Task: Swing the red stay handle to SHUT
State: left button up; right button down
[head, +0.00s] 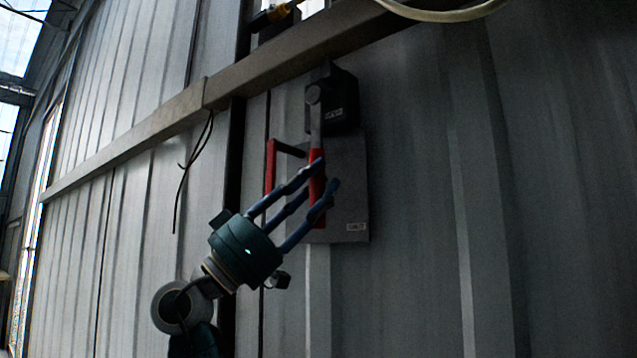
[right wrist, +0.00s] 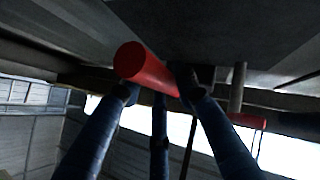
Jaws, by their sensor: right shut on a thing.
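The red stay handle (head: 317,184) hangs down from a round pivot (head: 313,94) on a dark block (head: 340,103) in the head view. It points almost straight down along a grey plate (head: 347,180). My right gripper (head: 326,174) has its blue fingers shut around the handle's red grip. In the right wrist view the red grip (right wrist: 146,70) lies across the fingertips of my right gripper (right wrist: 160,90), its round end facing the camera. The small labels on the block and plate are too small to read. My left gripper is not in view.
A second red bar (head: 270,166) on a dark bracket stands just left of the handle. A metal rail (head: 150,130) runs diagonally across the corrugated wall (head: 420,200) above. A dark cable (head: 184,170) hangs at the left. The wall to the right is bare.

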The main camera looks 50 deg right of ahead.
jog(key=shift+w, duration=0.25)
jog(key=c, duration=1.3)
grip_release()
jog(key=shift+w, duration=0.1)
jog(key=shift+f, duration=0.1)
jog(key=v, duration=1.2)
